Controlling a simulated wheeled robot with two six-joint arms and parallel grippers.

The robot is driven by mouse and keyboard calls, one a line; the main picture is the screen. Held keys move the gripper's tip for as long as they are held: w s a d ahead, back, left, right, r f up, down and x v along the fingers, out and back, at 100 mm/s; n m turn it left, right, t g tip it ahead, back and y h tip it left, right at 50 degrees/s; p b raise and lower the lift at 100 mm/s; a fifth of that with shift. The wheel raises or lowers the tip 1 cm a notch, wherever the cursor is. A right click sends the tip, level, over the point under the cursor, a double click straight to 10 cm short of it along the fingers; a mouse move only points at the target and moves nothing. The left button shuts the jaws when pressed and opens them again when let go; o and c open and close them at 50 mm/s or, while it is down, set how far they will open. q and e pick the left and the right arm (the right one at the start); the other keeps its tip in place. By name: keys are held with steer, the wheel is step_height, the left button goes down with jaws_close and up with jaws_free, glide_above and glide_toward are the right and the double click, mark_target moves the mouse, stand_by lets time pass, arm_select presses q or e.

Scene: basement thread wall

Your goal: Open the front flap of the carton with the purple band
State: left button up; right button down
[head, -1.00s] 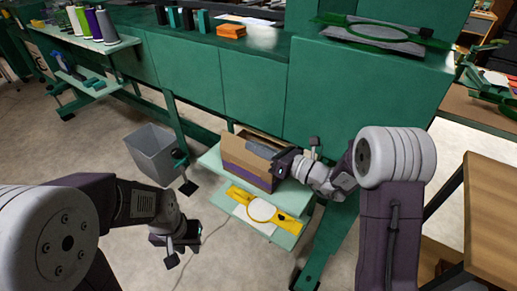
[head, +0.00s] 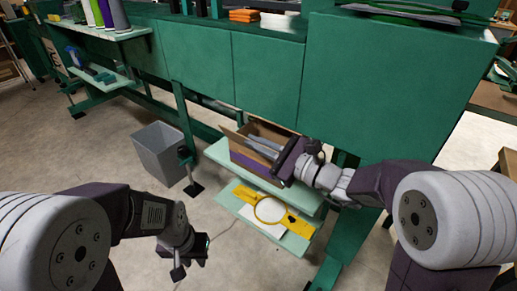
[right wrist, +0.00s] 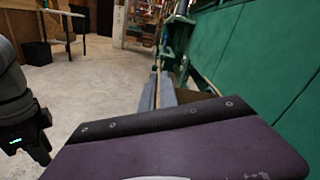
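The brown carton with the purple band (head: 248,163) stands on the pale green shelf below the green cabinets. Its front flap (head: 238,142) stands up above the purple band, and the far part of its opening is dark. My right gripper (head: 262,147) reaches over the carton from the right. Its two grey fingers lie close together, and the right wrist view shows them (right wrist: 165,92) with a thin tan edge of cardboard between them. The fingers hide part of the flap. My left gripper (head: 185,257) hangs empty above the floor at lower left, fingers apart.
A yellow hoop frame (head: 272,211) lies on the lower shelf below the carton. A grey bin (head: 159,153) stands on the floor to the left. Green cabinets (head: 255,78) rise behind the carton. The floor in front is clear.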

steer(key=shift+s+f+n+b, duration=0.1)
steer(key=shift+f+n+b, duration=0.1)
steer(key=shift+n+b, duration=0.15)
steer(key=shift+a, duration=0.1)
steer(key=c, duration=1.9)
jaws_free()
steer(key=shift+r, duration=0.1)
steer(key=p+v, duration=0.2)
steer(key=v, duration=0.7)
steer(key=shift+p, duration=0.3)
